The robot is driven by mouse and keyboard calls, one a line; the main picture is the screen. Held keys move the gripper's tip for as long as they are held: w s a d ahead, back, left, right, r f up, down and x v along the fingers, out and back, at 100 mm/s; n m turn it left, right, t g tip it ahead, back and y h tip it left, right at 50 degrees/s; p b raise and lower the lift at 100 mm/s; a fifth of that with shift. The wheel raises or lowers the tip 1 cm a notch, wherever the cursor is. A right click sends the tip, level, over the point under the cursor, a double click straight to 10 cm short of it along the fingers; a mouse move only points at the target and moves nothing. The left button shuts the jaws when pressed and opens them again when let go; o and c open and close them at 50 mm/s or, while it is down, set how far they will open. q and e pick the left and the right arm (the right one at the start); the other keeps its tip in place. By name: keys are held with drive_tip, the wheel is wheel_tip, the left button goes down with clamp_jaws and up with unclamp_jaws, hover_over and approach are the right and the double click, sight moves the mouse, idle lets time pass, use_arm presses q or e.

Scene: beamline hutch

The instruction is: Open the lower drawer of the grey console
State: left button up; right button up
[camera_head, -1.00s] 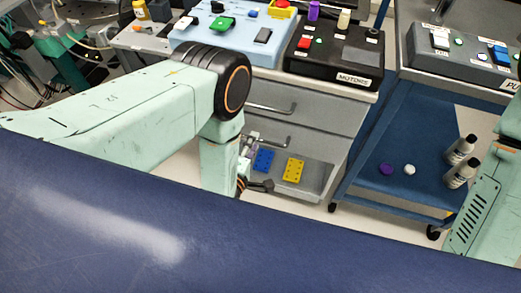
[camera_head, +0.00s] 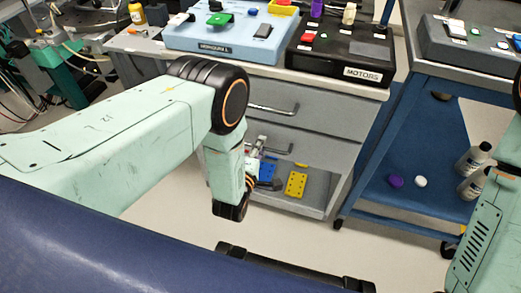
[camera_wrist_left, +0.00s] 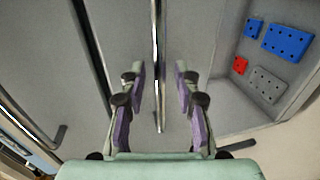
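The grey console (camera_head: 325,118) stands at the centre of the head view. Its upper drawer has a bar handle (camera_head: 272,108). The lower drawer (camera_head: 315,153) looks closed, and its bar handle (camera_head: 280,150) is partly hidden by my arm. My left gripper (camera_wrist_left: 160,70) is open in the left wrist view, its purple-padded fingers apart. The lower drawer's handle (camera_wrist_left: 158,95) runs lengthwise between the fingers, with space on both sides. In the head view the left gripper is small and mostly hidden beside its wrist. My right gripper is out of view.
An open shelf below holds a yellow plate (camera_head: 296,185) and a blue plate (camera_wrist_left: 287,42). A blue control box (camera_head: 225,38) and a black motors box (camera_head: 345,58) stand on top. A blue cart (camera_head: 390,205) with bottles (camera_head: 473,160) is at right.

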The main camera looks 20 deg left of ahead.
use_arm(q)
drive_tip(key=shift+w+f, duration=0.1)
drive_tip(key=shift+w, duration=0.35)
drive_tip(key=shift+c, duration=0.2)
clamp_jaws()
idle(0.5)
